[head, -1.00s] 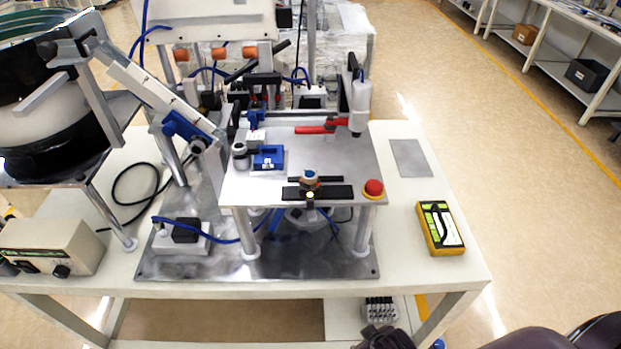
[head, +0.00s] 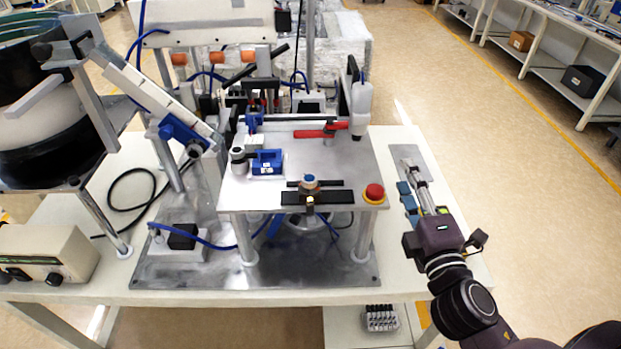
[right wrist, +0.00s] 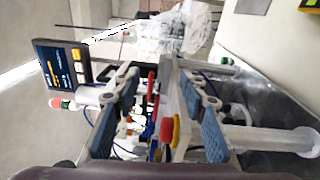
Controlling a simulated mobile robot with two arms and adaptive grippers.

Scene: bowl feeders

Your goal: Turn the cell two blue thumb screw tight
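In the head view, a small knob with a blue top (head: 309,180), which looks like the blue thumb screw, sits upright at the front of the grey raised plate (head: 340,165), by a black bar (head: 330,198). I cannot make it out in the right wrist view. My right gripper (head: 412,180) is to the right of the plate, apart from the knob, above the table's right side. In the right wrist view its two blue-padded fingers (right wrist: 160,112) are wide apart with nothing held. My left gripper is not in view.
A red button (head: 374,191) stands at the plate's front right corner, between knob and gripper; it also shows in the right wrist view (right wrist: 168,130). A blue clamp block (head: 267,162), a red-handled clamp (head: 315,134) and a white cylinder (head: 358,105) stand farther back.

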